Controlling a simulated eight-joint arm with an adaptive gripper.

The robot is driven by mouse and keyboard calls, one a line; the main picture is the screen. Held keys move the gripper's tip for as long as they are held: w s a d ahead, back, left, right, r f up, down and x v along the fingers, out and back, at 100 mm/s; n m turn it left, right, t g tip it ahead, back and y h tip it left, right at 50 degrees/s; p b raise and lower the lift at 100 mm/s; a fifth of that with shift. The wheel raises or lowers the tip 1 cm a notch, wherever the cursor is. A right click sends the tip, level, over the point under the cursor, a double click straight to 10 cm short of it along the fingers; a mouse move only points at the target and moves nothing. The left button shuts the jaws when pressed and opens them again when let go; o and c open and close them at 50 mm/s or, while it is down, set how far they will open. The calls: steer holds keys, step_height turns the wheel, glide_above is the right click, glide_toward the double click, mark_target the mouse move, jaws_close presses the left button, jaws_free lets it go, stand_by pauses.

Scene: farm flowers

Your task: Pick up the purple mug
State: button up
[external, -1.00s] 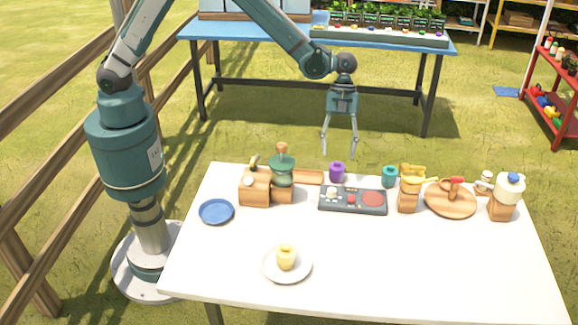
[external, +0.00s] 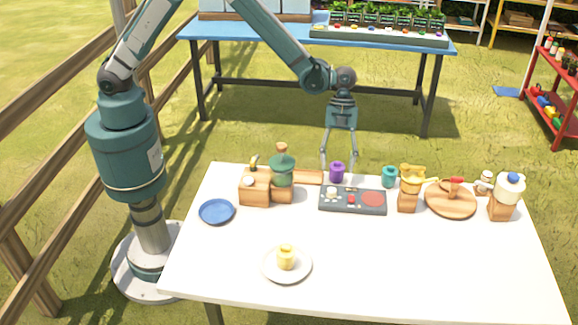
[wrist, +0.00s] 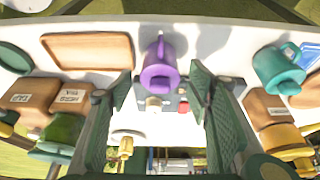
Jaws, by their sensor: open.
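The purple mug (external: 337,173) stands at the back edge of the white table, behind the grey control panel. Nothing is held.
A teal mug (external: 389,177) stands to the right, near a wooden block with a yellow top (external: 410,188). The grey control panel (external: 353,200) lies in front. A wooden tray (external: 308,177) and green-topped dispenser (external: 282,173) are left. The table's front middle is mostly clear.

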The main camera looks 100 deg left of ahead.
steer(key=c, duration=1.2)
steer(key=shift+r+p, duration=0.45)
steer(key=shift+r, duration=4.6)
